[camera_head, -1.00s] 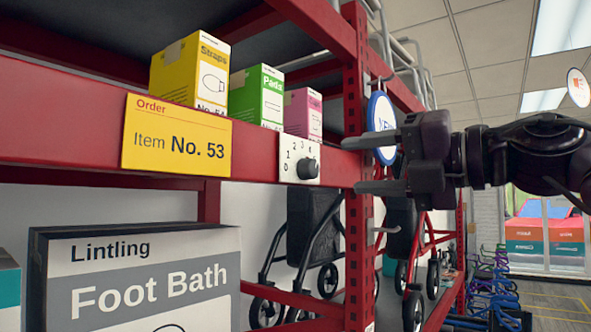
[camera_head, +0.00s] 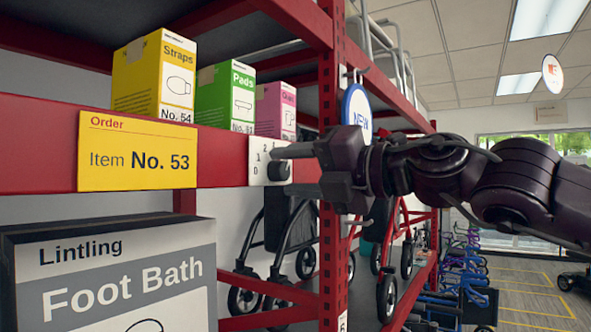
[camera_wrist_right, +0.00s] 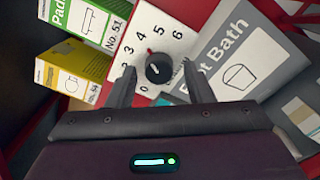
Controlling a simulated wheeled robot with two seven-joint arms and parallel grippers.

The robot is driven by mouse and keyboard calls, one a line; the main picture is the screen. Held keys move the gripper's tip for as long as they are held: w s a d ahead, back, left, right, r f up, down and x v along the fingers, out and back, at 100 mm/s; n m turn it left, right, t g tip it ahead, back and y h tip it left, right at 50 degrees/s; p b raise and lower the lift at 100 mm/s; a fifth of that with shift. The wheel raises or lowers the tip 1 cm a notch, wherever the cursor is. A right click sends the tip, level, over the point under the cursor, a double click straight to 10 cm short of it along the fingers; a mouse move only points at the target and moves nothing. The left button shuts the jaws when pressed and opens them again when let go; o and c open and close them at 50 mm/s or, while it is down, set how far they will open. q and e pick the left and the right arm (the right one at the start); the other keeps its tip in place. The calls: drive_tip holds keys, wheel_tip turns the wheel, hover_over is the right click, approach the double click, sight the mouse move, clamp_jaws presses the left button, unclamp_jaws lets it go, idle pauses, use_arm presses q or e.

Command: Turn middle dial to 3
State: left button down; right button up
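One dial shows, a round black knob (camera_head: 280,170) on a white number plate (camera_head: 256,164) fixed to the red shelf beam. The right wrist view shows the same knob (camera_wrist_right: 158,68) with numbers from 0 to 6 around it. A small red mark shows at the knob's edge, roughly toward 4; I cannot read the setting surely. My right gripper (camera_head: 281,171) is open at the plate, one finger on each side of the knob. In the right wrist view a gap shows between the knob and each finger. The fingers hide part of the plate. My left gripper is not in view.
A yellow order card (camera_head: 138,150) is on the beam left of the dial. Straps (camera_head: 155,78), Pads (camera_head: 225,97) and pink (camera_head: 276,110) boxes stand above. A Foot Bath box (camera_head: 115,275) is below. A red upright (camera_head: 333,240) and round sign (camera_head: 357,115) are close by.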

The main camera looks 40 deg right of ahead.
drive_tip(key=c, duration=0.8)
drive_tip(key=shift+f+n+b, duration=0.1)
drive_tip(key=shift+n+b, duration=1.05)
drive_tip(key=shift+n, duration=0.25)
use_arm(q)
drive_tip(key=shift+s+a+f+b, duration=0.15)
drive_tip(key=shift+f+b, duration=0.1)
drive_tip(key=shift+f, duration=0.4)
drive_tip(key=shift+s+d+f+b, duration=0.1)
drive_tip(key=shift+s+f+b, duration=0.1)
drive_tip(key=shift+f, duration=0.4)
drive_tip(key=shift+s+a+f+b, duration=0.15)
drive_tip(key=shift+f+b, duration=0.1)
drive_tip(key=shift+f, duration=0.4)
use_arm(e)
drive_tip(key=shift+n, duration=1.4)
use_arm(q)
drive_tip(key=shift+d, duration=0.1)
use_arm(e)
drive_tip(key=o, duration=0.9)
drive_tip(key=shift+o, duration=0.2)
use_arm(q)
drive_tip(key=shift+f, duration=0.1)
